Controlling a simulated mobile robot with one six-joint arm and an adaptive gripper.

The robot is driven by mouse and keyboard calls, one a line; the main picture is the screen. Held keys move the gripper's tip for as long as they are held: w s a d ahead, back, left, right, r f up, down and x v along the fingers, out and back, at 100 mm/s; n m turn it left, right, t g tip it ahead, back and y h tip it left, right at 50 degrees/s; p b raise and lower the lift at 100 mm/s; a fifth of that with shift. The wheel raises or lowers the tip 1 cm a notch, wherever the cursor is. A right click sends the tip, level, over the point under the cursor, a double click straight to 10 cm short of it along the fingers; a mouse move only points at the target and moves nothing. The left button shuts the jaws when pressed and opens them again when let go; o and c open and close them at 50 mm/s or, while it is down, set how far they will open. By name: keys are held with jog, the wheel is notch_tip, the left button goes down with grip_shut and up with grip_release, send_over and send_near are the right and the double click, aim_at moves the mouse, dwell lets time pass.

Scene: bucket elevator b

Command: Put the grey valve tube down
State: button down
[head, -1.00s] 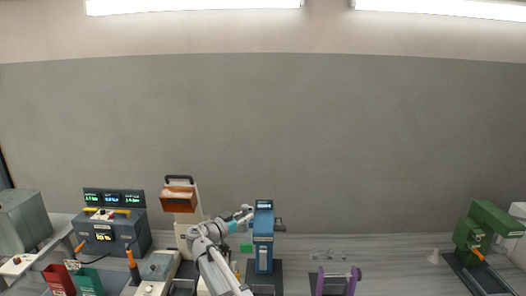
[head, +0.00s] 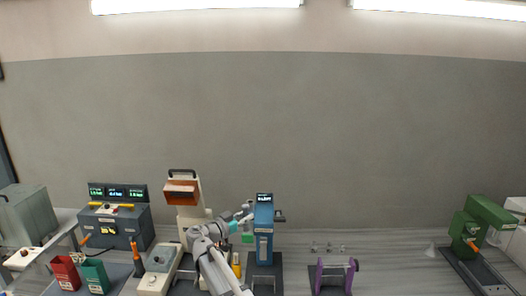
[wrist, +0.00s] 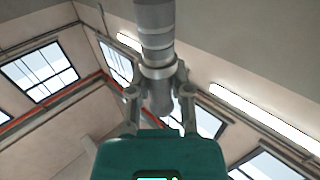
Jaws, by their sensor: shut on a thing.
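The grey valve tube (wrist: 155,30) is a banded grey cylinder running to the top edge of the wrist view. My gripper (wrist: 158,90) is shut on it, with one finger on each side near its lower end. The wrist view faces upward to windows and ceiling, so nothing under the tube shows there. In the head view my gripper (head: 245,213) is above the bench, just left of the blue upright machine (head: 264,230). The tube is too small to make out clearly there.
A beige machine with an orange hood (head: 181,193) stands left of my arm. A purple stand (head: 333,276) is right of the blue machine, with small clear pieces (head: 328,247) behind it. Red (head: 66,273) and green (head: 95,276) bins are at lower left.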

jog(key=shift+s+f+b, duration=0.15)
jog(key=shift+f+b, duration=0.55)
jog(key=shift+f, duration=0.1)
notch_tip(320, 180, down, 17)
jog(key=b, duration=1.7)
jog(key=shift+f, duration=0.2)
